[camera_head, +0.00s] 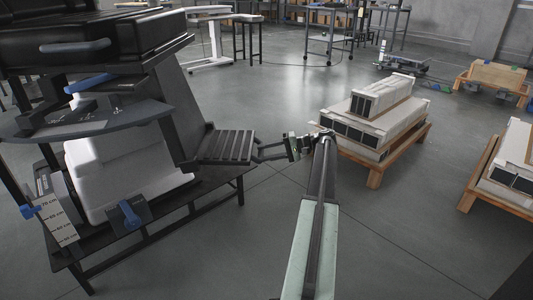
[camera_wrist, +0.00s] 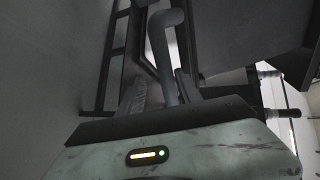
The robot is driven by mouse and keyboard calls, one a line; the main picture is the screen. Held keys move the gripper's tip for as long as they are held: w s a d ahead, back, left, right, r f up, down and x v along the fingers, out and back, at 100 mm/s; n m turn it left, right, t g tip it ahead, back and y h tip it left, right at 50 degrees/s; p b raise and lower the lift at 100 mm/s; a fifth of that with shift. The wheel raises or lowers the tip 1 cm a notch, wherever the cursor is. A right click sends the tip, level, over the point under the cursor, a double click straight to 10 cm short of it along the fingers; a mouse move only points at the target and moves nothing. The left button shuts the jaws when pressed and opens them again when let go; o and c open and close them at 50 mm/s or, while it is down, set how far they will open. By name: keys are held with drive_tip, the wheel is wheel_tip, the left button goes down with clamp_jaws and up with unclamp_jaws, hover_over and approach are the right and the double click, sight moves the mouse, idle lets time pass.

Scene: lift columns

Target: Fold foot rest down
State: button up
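The foot rest (camera_head: 228,146) is a black ribbed plate at the lower end of a slanted black panel (camera_head: 182,112), left of centre in the head view. It sticks out to the right, roughly level. My gripper (camera_head: 259,152) is at its right edge, with two dark fingers apart and a gap between them. Whether the fingers touch the plate is unclear. The wrist view is dark; a grey bent bar (camera_wrist: 167,55) stands ahead of my gripper body, and I cannot tell what it belongs to.
The black-and-white lift unit (camera_head: 130,160) has blue levers and stands on a dark low frame (camera_head: 180,210) at left. Pallets with white blocks (camera_head: 375,115) stand to the right. Tables are at the back. The floor between is clear.

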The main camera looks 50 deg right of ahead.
drive_tip(key=p+v, duration=0.2)
drive_tip(key=v, duration=0.5)
drive_tip(key=shift+s+d, duration=0.25)
drive_tip(key=shift+s, duration=0.05)
drive_tip(key=shift+r, duration=0.15)
